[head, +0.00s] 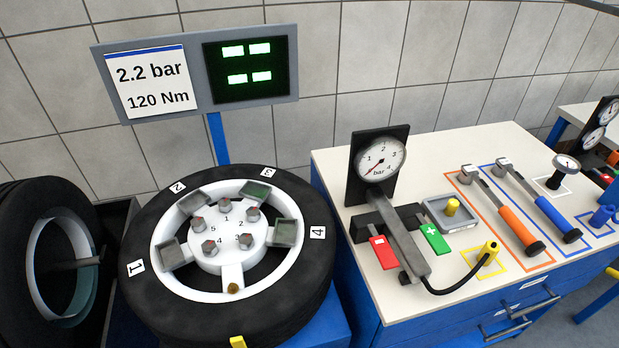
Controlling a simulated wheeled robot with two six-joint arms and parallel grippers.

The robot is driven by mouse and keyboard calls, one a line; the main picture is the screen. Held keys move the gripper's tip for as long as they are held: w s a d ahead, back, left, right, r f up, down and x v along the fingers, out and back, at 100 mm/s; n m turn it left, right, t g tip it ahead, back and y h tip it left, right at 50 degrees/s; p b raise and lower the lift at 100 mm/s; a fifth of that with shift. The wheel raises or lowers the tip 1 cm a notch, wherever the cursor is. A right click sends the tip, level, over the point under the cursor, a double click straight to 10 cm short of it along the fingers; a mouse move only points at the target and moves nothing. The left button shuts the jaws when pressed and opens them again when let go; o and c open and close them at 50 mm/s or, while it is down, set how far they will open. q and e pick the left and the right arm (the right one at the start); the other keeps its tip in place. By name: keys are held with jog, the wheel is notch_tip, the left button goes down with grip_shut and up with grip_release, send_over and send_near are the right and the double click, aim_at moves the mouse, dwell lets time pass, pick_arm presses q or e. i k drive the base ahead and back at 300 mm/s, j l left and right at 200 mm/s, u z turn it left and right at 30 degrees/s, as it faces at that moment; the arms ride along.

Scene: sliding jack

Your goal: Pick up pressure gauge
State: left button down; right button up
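A pressure gauge with a round white dial marked "bar" (380,159) stands on a black plate near the left end of the workbench. Its red needle points to the low end of the scale. A grey handle lies in front of it between a red minus pad (384,252) and a green plus pad (434,238). A smaller round dial on a black stem (566,164) stands farther right. Neither of my grippers shows.
A wheel with a tyre (302,290) lies left of the workbench (340,172), and another tyre (28,262) stands at far left. A sign and display (198,72) rise behind. An orange-handled wrench (518,224) and a blue-handled wrench (553,212) lie in outlined spots.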

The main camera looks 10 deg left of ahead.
aim_at(565, 164)
jog(key=l+u, duration=0.2)
jog(key=l, duration=1.1)
